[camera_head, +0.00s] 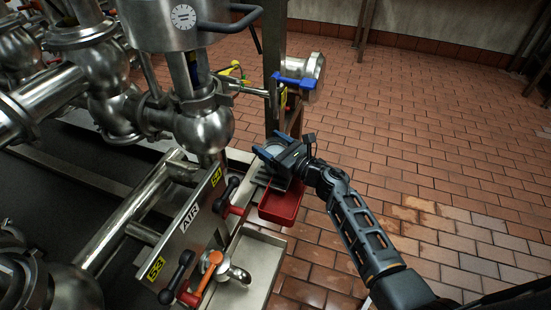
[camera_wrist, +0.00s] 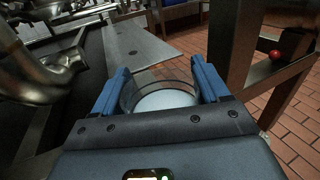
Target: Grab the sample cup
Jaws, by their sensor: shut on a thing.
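The sample cup (camera_wrist: 160,101), clear and round with a pale inside, sits between the two blue fingers of my gripper (camera_wrist: 160,80) in the wrist view. The fingers press on it from both sides, and its near part is hidden behind the gripper body. In the head view my gripper (camera_head: 273,154) is above the red tray, beside the steel post. Only a small round bit of the cup (camera_head: 274,149) shows there, between the fingers. I cannot tell from these frames whether the cup touches anything below it.
A red tray (camera_head: 281,208) lies under my gripper. A metal drip tray (camera_head: 257,260) is in front of it. A blue-handled valve (camera_head: 294,80) is behind. The tiled floor (camera_head: 430,140) at right is open.

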